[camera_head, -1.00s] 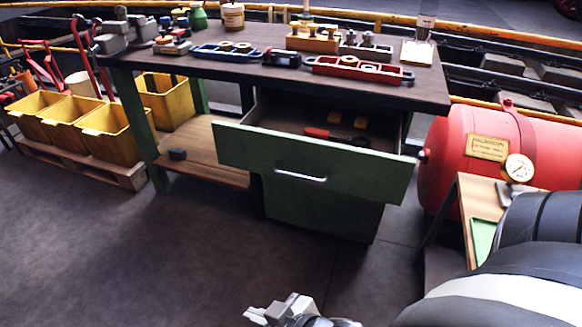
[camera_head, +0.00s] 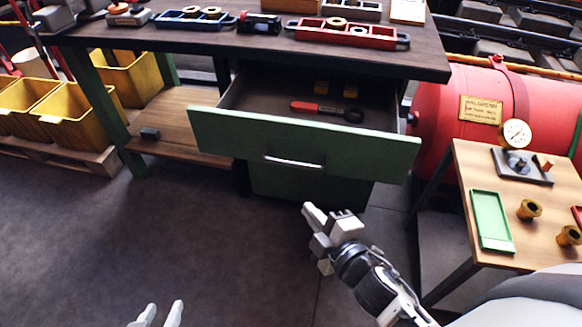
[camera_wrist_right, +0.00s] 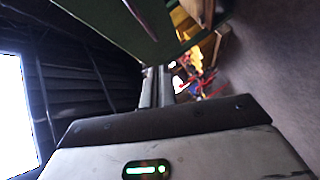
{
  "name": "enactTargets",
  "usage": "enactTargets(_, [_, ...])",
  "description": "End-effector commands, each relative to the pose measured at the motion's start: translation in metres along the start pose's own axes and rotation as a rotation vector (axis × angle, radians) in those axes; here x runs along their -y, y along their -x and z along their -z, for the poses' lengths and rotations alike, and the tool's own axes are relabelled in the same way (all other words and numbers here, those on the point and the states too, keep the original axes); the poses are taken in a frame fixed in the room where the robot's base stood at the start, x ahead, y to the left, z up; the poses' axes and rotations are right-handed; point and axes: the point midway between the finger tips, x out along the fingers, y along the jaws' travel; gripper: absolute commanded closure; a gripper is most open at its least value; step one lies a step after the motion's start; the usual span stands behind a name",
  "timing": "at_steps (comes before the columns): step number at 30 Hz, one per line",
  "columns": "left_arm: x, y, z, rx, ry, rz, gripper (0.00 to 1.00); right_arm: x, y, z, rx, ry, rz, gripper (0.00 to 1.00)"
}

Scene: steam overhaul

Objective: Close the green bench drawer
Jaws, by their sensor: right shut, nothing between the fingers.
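The green drawer (camera_head: 300,142) stands pulled out under the right end of the bench in the head view, its metal handle (camera_head: 295,161) on the front. A red-handled tool (camera_head: 322,108) and small yellow pieces lie inside. My right gripper (camera_head: 310,212) is shut and empty, in front of and below the drawer front, apart from it in the picture. In the right wrist view its fingers (camera_wrist_right: 156,85) are together, with a green panel (camera_wrist_right: 125,20) beyond them. My left gripper (camera_head: 161,312) shows at the bottom edge, its two fingers apart with nothing visible between them.
A red tank (camera_head: 440,110) stands right of the drawer. A small wooden table (camera_head: 465,165) with a green tray (camera_head: 490,222) and brass parts is at the right. Yellow bins (camera_head: 85,112) stand at the left. The floor before the drawer is clear.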

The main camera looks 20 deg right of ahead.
Motion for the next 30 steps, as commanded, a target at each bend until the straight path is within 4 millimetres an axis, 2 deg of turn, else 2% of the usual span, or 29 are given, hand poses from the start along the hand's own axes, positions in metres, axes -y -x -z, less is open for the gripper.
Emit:
enactTargets(3, [0.000,0.000,-0.003,0.010,-0.001,0.001,0.64,-0.004,-0.006,0.004,-0.045,0.205,-0.027,1.00])
enactTargets(6, [0.000,0.000,-0.004,0.014,-0.002,0.002,0.64,-0.005,-0.012,0.006,-0.061,0.271,-0.034,1.00])
enactTargets(11, [0.000,0.002,-0.002,0.014,-0.005,0.003,0.64,-0.007,-0.034,0.008,-0.063,0.278,-0.037,1.00])
enactTargets(22, [0.001,0.001,0.001,0.010,-0.015,0.005,0.64,-0.008,-0.112,0.013,-0.061,0.272,-0.035,1.00])
enactTargets(24, [0.001,0.001,0.001,0.010,-0.015,0.005,0.64,-0.010,-0.119,0.002,-0.059,0.274,-0.034,1.00])
enactTargets(30, [0.001,0.001,0.001,0.010,-0.016,0.005,0.64,-0.013,-0.134,-0.011,-0.060,0.271,-0.033,1.00])
